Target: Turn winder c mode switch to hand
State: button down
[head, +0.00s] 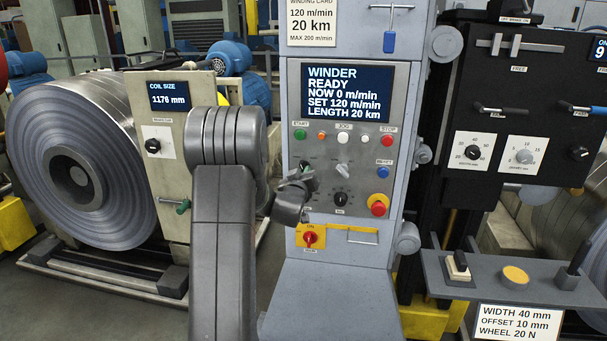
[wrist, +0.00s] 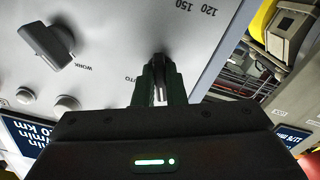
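The winder control panel (head: 357,218) stands in the middle of the head view, with its display (head: 347,93) reading WINDER READY, NOW 0 m/min. My gripper (head: 308,170) is at the left switch position on this panel and hides most of that switch. In the wrist view, my gripper's dark green fingertips (wrist: 160,85) stand close on both sides of a dark switch handle (wrist: 159,64), the mode switch, and seem shut on it. The word AUTO shows beside it, upside down. The handle's exact setting is hidden by the fingers.
A grey selector knob (head: 343,169) marked WORK is just right of my gripper; it also shows in the wrist view (wrist: 47,44). A black speed dial (head: 341,199) lies below it. A red emergency button (head: 378,204) is lower right. A steel coil (head: 80,165) stands left.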

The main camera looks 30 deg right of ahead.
jog(key=shift+n+b, duration=1.05)
jog(key=shift+n, duration=1.25)
jog(key=c, duration=1.5)
grip_release()
jog(key=shift+s, duration=0.1)
jog(key=b+v, duration=0.2)
jog(key=v, duration=1.1)
jog(key=shift+s+a, duration=0.25)
jog(key=shift+w, duration=0.1)
